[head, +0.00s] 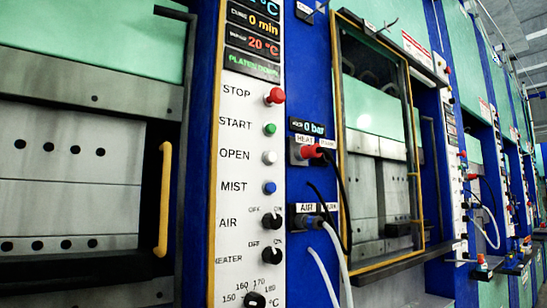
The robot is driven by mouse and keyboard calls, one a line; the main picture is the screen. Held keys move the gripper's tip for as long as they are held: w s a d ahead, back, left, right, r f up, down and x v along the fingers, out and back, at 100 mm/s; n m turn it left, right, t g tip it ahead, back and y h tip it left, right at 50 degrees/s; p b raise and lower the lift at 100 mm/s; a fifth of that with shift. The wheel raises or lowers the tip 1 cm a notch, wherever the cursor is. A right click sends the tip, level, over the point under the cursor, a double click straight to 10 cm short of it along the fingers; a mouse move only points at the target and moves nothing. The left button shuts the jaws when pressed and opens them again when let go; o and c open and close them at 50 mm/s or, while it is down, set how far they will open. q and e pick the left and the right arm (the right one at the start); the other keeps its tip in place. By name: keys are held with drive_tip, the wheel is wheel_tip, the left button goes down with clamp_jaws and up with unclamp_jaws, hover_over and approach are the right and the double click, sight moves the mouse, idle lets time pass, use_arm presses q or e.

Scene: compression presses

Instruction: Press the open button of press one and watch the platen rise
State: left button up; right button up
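A press stands close in front of me, with a white control panel (233,205) in the middle of the head view. The white button (269,157) beside the word OPEN sits between the green START button (269,129) and the blue MIST button (269,188). The red STOP button (274,96) is at the top. A display above reads "PLATEN DOWN" (252,66). The grey platen area (70,205), with rows of dark holes, shows at left behind a yellow handle (164,200). Neither of my grippers is in view.
Black AIR and HEATER knobs (272,220) and a temperature dial (255,300) sit below the buttons. Right of the panel, a hose (320,272) and cable hang from sockets. A yellow-framed door (410,150) and more presses (470,130) recede to the right.

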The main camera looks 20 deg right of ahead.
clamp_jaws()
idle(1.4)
